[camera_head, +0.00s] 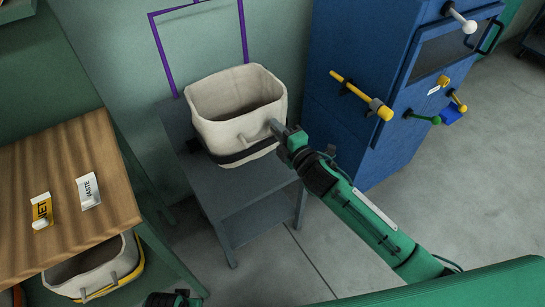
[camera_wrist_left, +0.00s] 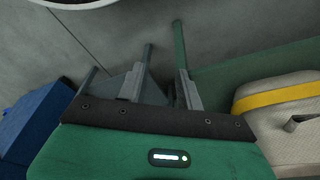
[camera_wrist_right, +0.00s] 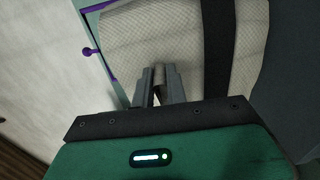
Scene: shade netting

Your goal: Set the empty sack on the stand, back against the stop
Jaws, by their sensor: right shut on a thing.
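A cream sack with a black band (camera_head: 228,128) is upright and open-topped at the grey stand (camera_head: 205,175). It looks empty, though its bottom is in shadow. Its underside is hidden, so I cannot tell whether it touches the stand. A purple frame (camera_head: 154,42) rises behind it. My right gripper (camera_head: 277,131) is shut on the sack's front handle; in the right wrist view the fingers (camera_wrist_right: 159,88) pinch it beside the black band. I cannot see any gap between the sack's back and a stop. My left gripper (camera_wrist_left: 160,88) is open and empty, low near the wooden table.
A blue cabinet (camera_head: 345,130) with a yellow handle (camera_head: 355,92) stands right of the stand. A wooden table (camera_head: 70,165) at left bears a yellow tag (camera_head: 42,210) and a white tag (camera_head: 88,191). A yellow-banded sack (camera_head: 85,283) sits below it. Floor at right is clear.

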